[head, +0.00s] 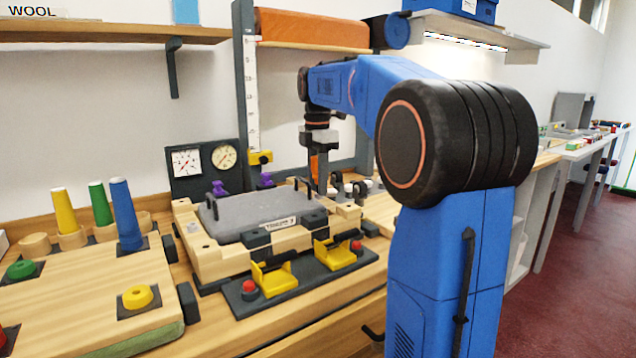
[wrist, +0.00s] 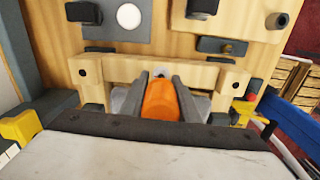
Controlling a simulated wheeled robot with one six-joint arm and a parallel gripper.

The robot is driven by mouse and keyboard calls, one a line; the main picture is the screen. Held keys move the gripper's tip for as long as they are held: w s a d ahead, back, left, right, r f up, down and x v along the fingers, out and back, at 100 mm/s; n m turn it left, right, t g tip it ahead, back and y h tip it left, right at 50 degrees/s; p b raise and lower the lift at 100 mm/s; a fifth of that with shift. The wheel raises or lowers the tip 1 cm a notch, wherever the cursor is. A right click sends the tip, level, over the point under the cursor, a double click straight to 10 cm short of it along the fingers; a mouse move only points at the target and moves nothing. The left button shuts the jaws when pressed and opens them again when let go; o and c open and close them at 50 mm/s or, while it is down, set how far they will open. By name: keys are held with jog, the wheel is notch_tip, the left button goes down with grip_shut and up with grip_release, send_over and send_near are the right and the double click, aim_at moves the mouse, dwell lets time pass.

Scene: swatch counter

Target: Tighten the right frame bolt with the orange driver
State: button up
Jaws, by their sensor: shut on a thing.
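My gripper (head: 318,180) is shut on the orange driver (head: 314,166), behind the right rear of the wooden frame (head: 205,262). In the wrist view the driver (wrist: 160,101) sits between the two grey fingers (wrist: 160,80). Its tip is hidden in both views. The frame holds a grey pad (head: 250,218) with a small label. I cannot pick out the right frame bolt for certain. A wooden bar with dark round spots near both ends (wrist: 236,84) lies beyond the driver in the wrist view.
Two yellow brackets (head: 272,280) and red knobs stand along the front. Yellow, green and blue cones (head: 124,215) stand on the left. A dark gauge panel (head: 204,166) and upright scale (head: 251,90) stand behind. A shelf (head: 100,33) hangs above.

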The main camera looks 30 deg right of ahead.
jog(key=m, duration=0.4)
jog(key=shift+w, duration=0.1)
jog(key=o, duration=0.9)
jog(key=n, duration=1.1)
jog(key=shift+a, duration=0.1)
jog(key=n, duration=0.4)
jog(key=shift+s+f, duration=0.1)
jog(key=shift+s, duration=0.1)
